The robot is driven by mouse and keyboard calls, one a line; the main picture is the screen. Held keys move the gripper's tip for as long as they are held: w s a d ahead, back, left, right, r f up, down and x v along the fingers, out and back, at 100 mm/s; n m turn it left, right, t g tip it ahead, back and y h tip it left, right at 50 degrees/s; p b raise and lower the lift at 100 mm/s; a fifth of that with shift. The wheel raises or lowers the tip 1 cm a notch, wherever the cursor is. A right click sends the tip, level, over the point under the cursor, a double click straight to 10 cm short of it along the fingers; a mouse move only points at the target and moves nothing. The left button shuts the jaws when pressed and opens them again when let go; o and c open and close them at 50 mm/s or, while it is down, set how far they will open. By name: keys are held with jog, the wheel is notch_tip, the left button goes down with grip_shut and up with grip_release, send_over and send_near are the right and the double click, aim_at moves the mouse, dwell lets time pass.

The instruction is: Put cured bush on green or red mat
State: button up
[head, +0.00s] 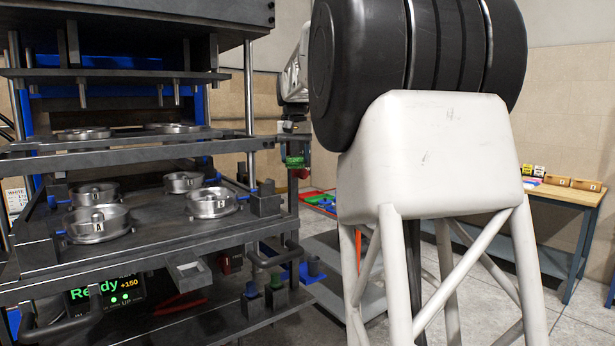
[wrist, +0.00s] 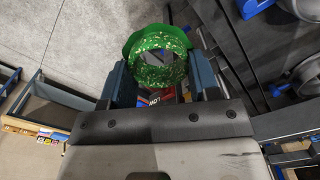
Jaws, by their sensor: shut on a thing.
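The bush (wrist: 160,72) is a speckled green ring with a wider green rim, seen large in the wrist view. My gripper (wrist: 162,80) is shut on it, with one dark finger on each side. In the head view, the green bush (head: 295,161) shows small under my gripper, in the air just right of the press. Part of a low surface with red, green and blue patches (head: 322,202) shows behind my arm. I cannot tell for sure which patches are the mats, and my arm hides part of that surface.
The press (head: 160,245) stands at the left with several round metal moulds (head: 97,222) on its plate. Its screen (head: 105,292) reads "Ready +150" and "UP". A wooden workbench (head: 565,192) with small boxes stands at the right. Grey floor (wrist: 60,30) is clear in the wrist view.

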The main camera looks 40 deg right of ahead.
jog(key=w+a+n, duration=0.3)
jog(key=a+n, duration=0.1)
jog(key=a, duration=2.9)
jog(key=s+a+f+n, duration=0.1)
jog(key=s+a, duration=0.3)
jog(key=a, duration=0.5)
jog(key=s+a+n, duration=0.1)
jog(key=s+a, duration=0.2)
jog(key=a, duration=0.7)
jog(key=s+a+f+n, duration=0.1)
jog(key=s+a, duration=0.3)
jog(key=a, duration=0.5)
jog(key=w+a+f+n, duration=0.2)
jog(key=w+a+f, duration=0.1)
jog(key=a+f, duration=0.95)
jog(key=w+a+f+n, duration=0.2)
jog(key=w+a+f, duration=0.1)
jog(key=a+f, duration=0.9)
jog(key=a+f+n, duration=0.1)
jog(key=a+f, duration=0.4)
jog(key=f, duration=0.3)
jog(key=s+a+f, duration=0.1)
jog(key=a+f, duration=0.4)
jog(key=f, duration=0.3)
jog(key=a+f+n, duration=0.1)
jog(key=a+f, duration=0.4)
jog(key=f, duration=0.4)
jog(key=shift+s+f+n, duration=0.1)
jog(key=shift+s+n, duration=0.1)
jog(key=shift+n, duration=0.1)
